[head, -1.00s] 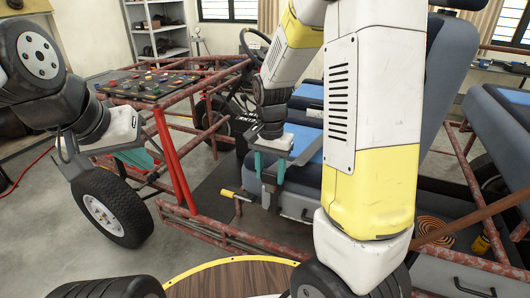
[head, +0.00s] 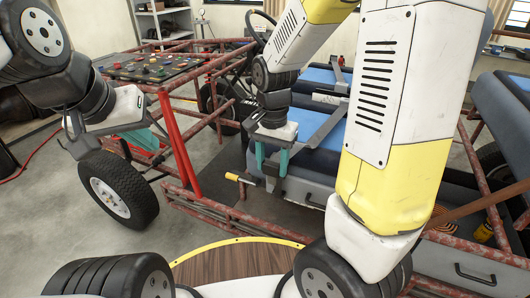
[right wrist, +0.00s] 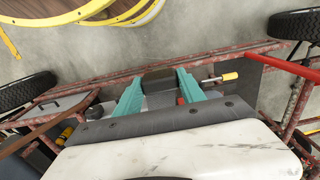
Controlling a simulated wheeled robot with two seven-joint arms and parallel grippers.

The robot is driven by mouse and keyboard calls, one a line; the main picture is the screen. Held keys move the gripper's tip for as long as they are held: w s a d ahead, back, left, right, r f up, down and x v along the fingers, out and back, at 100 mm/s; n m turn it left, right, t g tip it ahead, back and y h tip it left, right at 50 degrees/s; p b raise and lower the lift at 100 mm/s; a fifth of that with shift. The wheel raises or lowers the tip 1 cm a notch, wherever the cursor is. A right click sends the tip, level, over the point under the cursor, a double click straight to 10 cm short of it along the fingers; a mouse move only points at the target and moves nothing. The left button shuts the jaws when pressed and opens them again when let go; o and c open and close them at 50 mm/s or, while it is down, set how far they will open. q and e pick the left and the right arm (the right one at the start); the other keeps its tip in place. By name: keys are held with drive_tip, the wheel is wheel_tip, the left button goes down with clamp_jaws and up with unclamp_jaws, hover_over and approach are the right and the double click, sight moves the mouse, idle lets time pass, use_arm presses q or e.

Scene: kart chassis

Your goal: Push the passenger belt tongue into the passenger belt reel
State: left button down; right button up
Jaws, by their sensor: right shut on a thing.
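My right gripper (head: 270,180) is beside the near edge of the blue-and-grey seat, pointing down. Its teal fingers are shut on a small dark block (right wrist: 158,78), seen between the fingertips in the right wrist view; it looks like the passenger belt tongue. A grey strap (head: 322,128) runs over the seat. A small red spot (right wrist: 180,101) shows by one finger; I cannot tell what it belongs to. I cannot pick out the passenger belt reel with certainty. My left gripper (head: 150,145) hangs by the front wheel; its finger gap is unclear.
A yellow-handled lever (head: 237,177) stands close left of my right gripper. Rusty red frame tubes (head: 215,208) run along the near side. A front wheel (head: 117,190) and a button panel (head: 150,72) lie to the left. A grey drawer (head: 470,268) is at the lower right.

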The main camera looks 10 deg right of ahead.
sight(272, 163)
drive_tip(key=shift+r, duration=2.7)
